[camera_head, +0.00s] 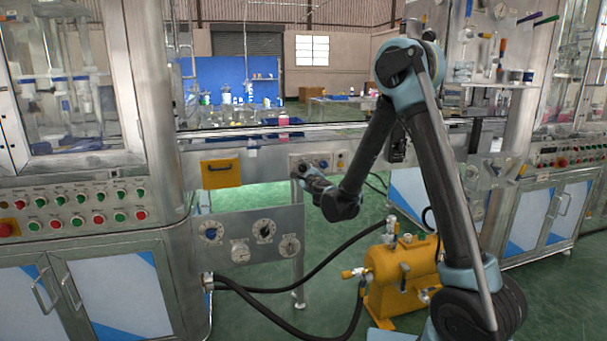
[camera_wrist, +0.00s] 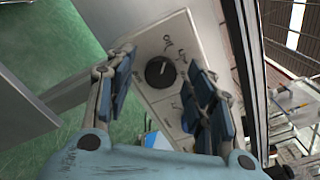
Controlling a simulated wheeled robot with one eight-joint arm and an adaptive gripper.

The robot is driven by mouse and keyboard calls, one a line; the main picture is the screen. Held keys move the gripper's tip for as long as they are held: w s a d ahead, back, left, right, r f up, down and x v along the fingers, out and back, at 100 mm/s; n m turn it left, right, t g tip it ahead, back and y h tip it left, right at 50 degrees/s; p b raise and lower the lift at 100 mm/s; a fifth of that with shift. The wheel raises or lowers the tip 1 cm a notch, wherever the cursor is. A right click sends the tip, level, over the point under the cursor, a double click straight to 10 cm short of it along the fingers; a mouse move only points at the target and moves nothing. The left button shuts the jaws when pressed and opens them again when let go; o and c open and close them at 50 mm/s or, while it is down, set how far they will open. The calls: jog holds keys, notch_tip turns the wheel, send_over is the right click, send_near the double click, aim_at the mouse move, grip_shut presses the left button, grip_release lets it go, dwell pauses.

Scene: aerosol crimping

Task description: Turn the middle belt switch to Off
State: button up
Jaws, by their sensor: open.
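The belt switch panel (camera_head: 331,157) is a pale metal plate on the front rail of the conveyor, with several small knobs along it. My gripper (camera_head: 308,176) is in front of its left part and hides some of it. In the wrist view, a round black rotary switch (camera_wrist: 160,72) with a white mark sits on the light panel (camera_wrist: 147,43), with small dark symbols around it. My gripper (camera_wrist: 160,62) is open, with one blue-padded finger on each side of the switch in the picture. Whether the fingers touch the switch or panel cannot be told.
A yellow plate with a handle (camera_head: 221,173) is left of the panel. Several dials (camera_head: 264,231) are below left. A yellow machine (camera_head: 402,275) with black hoses stands on the green floor below my arm. A button console (camera_head: 85,206) is at left.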

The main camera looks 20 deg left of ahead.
jog(key=v, duration=1.1)
jog(key=shift+s, duration=0.25)
jog(key=shift+d, duration=0.1)
jog(key=s+d+r+n+g+y, duration=0.1)
jog(key=s+d+r+n+g, duration=0.15)
jog(key=d+n, duration=0.35)
jog(key=s+d+r+n+g+y, duration=0.1)
jog(key=s+d+r+n+g, duration=0.1)
jog(key=d+r+n, duration=0.35)
jog(key=s+d+f+n+g+h, duration=0.2)
jog(key=s+d+f+h, duration=0.2)
jog(key=s+d, duration=0.5)
jog(key=s+d+f+n+g+h, duration=0.3)
jog(key=s+d+f, duration=0.4)
jog(key=d, duration=0.6)
jog(key=s+d+f+n+g+h, duration=0.3)
jog(key=s+d+f, duration=0.3)
jog(key=s+d, duration=0.4)
jog(key=shift+s+d+h, duration=0.3)
jog(key=shift+d+h, duration=0.5)
jog(key=shift+d, duration=0.25)
jog(key=shift+w+f+g, duration=0.1)
jog(key=shift+f+g, duration=0.05)
jog(key=shift+g, duration=0.1)
